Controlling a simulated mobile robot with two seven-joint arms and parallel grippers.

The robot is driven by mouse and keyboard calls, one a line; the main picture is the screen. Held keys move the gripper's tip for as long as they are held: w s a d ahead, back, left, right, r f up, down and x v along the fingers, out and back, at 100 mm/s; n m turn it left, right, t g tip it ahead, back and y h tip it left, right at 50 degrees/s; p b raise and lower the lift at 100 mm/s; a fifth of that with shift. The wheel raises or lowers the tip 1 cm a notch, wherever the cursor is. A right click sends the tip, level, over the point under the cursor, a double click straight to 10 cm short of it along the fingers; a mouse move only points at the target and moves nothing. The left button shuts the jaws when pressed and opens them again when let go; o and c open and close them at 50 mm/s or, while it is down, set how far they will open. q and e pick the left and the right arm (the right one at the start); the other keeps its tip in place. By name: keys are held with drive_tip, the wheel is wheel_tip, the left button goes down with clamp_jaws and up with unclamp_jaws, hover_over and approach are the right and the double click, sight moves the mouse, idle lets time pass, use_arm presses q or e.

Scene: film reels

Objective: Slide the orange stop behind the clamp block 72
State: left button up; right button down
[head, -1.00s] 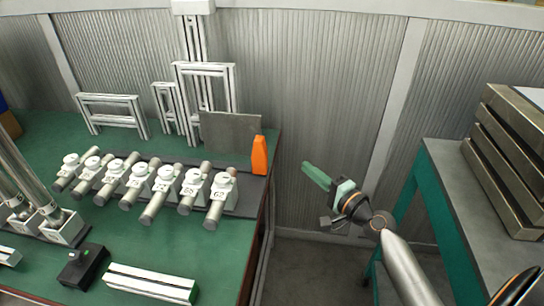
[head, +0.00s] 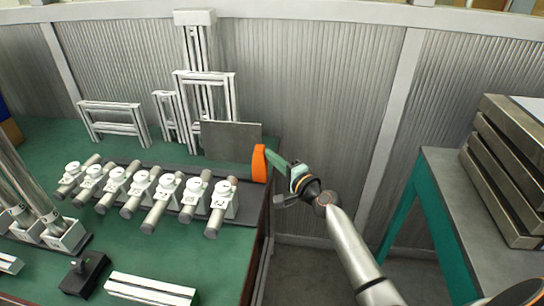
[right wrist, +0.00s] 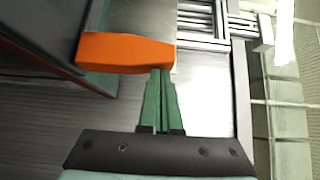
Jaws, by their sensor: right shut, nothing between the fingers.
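The orange stop (head: 259,164) stands upright at the right end of the dark rail (head: 249,207), near the bench's right edge. It also shows in the right wrist view (right wrist: 125,52). My right gripper (head: 270,155) is shut and empty, coming in from the right. Its green fingertips are at the stop's right side and look to be touching it, also in the right wrist view (right wrist: 159,72). Several white clamp blocks with grey cylinders stand in a row left of the stop; the nearest is the rightmost block (head: 222,192). Their numbers are too small to read surely, so I cannot tell which is 72. My left gripper is out of view.
A grey upright plate (head: 232,140) and white frames (head: 114,118) stand behind the row. A white bar (head: 150,289) and a black box (head: 84,275) lie in front. A side table (head: 455,205) with stacked metal trays (head: 505,180) is at right.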

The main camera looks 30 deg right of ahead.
drive_tip(key=shift+w+a, duration=0.15)
drive_tip(key=shift+a, duration=0.05)
drive_tip(key=w+a+b, duration=0.1)
drive_tip(key=w+a, duration=0.7)
drive_tip(key=a, duration=0.2)
drive_tip(key=shift+a, duration=0.3)
drive_tip(key=shift+s+d, duration=0.1)
